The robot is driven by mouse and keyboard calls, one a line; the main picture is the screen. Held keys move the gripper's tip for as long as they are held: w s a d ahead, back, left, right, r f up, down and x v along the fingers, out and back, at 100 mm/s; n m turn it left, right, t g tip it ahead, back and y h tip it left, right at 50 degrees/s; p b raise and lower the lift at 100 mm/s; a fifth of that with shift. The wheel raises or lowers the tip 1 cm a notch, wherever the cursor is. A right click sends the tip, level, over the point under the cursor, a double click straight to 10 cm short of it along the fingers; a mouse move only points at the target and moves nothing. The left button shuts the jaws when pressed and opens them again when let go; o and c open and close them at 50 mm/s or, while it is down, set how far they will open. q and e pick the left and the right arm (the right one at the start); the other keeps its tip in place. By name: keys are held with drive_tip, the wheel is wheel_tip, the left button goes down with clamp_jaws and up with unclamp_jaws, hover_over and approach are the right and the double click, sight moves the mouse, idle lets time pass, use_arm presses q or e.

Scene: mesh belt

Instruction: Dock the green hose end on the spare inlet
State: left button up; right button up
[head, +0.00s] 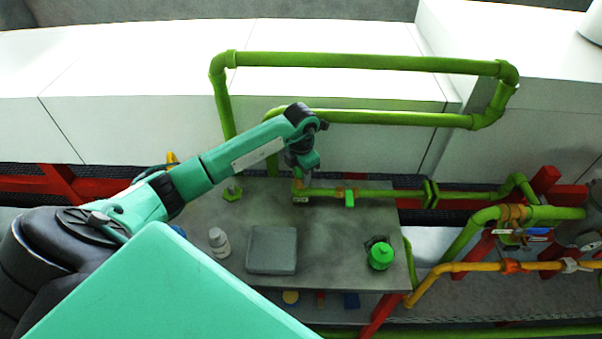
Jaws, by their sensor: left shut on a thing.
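My left arm reaches from the lower left over the grey table. My left gripper (302,178) points down at the left end of a green line and is shut on what looks like the green hose end (308,191); the jaws and arm partly hide it. A small tag and an orange-yellow bit show just below the jaws. The line runs right, past a green valve handle (349,198). A short upright green fitting (232,190) stands at the table's left; I cannot tell whether it is the spare inlet. My right gripper is not in view.
On the grey table (335,240) are a grey box (271,250), a white bottle (219,242) and a green-capped container (380,254). A green pipe loop (365,62) rises behind. Orange and green pipes (540,265) crowd the right. Table space right of the box is clear.

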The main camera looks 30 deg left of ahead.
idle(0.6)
use_arm(q)
drive_tip(key=shift+f+b, duration=0.65)
drive_tip(key=shift+b, duration=0.05)
drive_tip(key=o, duration=0.9)
drive_tip(key=shift+c, duration=0.2)
drive_tip(key=shift+r, duration=0.15)
drive_tip(key=shift+r+p, duration=2.95)
drive_tip(key=shift+r, duration=2.45)
